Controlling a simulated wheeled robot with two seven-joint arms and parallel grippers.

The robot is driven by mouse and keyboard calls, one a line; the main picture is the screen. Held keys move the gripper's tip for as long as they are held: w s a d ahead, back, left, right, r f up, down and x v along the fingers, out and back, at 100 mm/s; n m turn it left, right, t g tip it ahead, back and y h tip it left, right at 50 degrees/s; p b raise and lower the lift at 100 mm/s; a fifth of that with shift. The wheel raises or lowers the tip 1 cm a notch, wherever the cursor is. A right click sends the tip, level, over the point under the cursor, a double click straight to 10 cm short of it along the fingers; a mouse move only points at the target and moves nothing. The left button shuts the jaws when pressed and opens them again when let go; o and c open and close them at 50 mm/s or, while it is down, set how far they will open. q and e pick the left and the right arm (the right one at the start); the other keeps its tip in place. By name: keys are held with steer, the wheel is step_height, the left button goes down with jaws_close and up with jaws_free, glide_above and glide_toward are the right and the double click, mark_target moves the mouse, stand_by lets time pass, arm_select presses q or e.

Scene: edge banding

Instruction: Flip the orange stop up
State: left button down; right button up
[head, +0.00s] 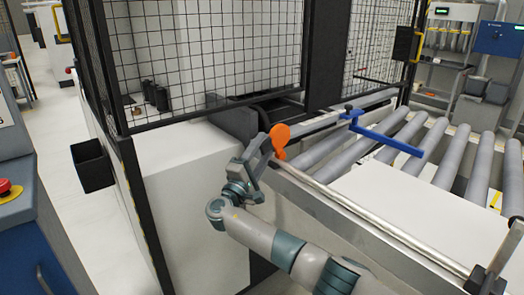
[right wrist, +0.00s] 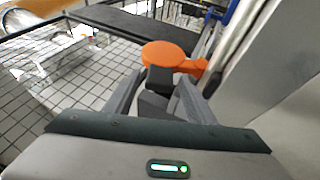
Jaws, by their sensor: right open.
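The orange stop (head: 280,137) is at the left end of the metal rail beside the roller conveyor. In the right wrist view it shows as a round orange disc (right wrist: 168,55) with an orange arm reaching right toward the rail. My right gripper (head: 262,155) is just left of and below the stop in the head view. In the right wrist view my right gripper (right wrist: 160,88) is open, its fingers pointing at the stop, with a dark piece below the disc between them. Whether the fingers touch the stop I cannot tell. My left gripper is not in view.
A blue arm (head: 385,137) reaches over the grey rollers (head: 400,135). A white panel (head: 400,195) lies on the conveyor. The metal rail (head: 370,220) runs along its near side. A black mesh fence (head: 200,60) stands behind and left.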

steer(key=shift+v, duration=0.85)
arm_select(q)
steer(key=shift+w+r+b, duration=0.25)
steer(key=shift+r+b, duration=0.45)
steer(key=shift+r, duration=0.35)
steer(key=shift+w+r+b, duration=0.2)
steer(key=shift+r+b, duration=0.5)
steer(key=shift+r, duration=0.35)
arm_select(e)
steer(key=v, duration=1.5)
steer(key=shift+s+a+f, duration=0.2)
steer(key=shift+s+f, duration=0.05)
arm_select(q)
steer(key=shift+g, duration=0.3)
